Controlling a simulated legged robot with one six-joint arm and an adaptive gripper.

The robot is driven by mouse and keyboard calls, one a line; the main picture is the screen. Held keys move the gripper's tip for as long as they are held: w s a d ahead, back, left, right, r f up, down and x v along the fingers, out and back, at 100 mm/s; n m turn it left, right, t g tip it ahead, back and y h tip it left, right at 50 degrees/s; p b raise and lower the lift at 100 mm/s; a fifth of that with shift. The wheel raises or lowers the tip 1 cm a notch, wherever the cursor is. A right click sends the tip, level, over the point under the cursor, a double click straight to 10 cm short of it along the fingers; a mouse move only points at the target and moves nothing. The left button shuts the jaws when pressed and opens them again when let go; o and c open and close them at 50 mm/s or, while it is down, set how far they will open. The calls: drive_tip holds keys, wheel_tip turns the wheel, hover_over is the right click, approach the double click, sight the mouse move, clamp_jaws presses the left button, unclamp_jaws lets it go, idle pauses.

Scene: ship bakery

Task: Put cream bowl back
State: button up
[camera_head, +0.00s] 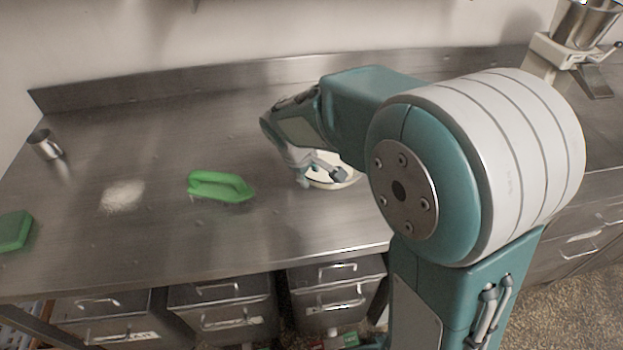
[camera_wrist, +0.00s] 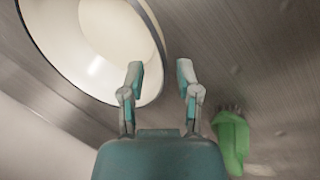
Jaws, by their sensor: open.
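The cream bowl (camera_head: 338,183) stands on the steel counter and is partly hidden behind my gripper and arm in the head view. In the wrist view the bowl (camera_wrist: 72,62) is white inside with a thin dark rim and pale cream-coloured contents, and is cut off by the top edge. My gripper (camera_wrist: 160,75) is open, its two fingers apart. One finger overlaps the inside of the bowl's rim and the other lies outside it, so the rim passes between them in the picture. I cannot tell whether they touch. In the head view my gripper (camera_head: 318,173) is at the bowl.
A green brush (camera_head: 218,187) lies left of the bowl, with a white powder patch (camera_head: 122,196) beyond it. A metal cup (camera_head: 45,145) and a green object (camera_head: 14,230) are at the far left. A steel machine (camera_head: 585,30) stands at the back right. Counter behind the brush is clear.

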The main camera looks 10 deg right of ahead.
drive_tip(key=v, duration=0.9)
drive_tip(key=s+d+r+m+t+y, duration=0.1)
drive_tip(key=s+d+m, duration=0.3)
drive_tip(key=s, duration=0.6)
drive_tip(key=s+d+r+m+t+y, duration=0.1)
drive_tip(key=s+d+m, duration=0.3)
drive_tip(key=s, duration=0.5)
drive_tip(key=shift+s+d+r+m+t+y, duration=0.25)
drive_tip(key=shift+s+r+m+t+y, duration=0.15)
drive_tip(key=shift+r+m, duration=0.1)
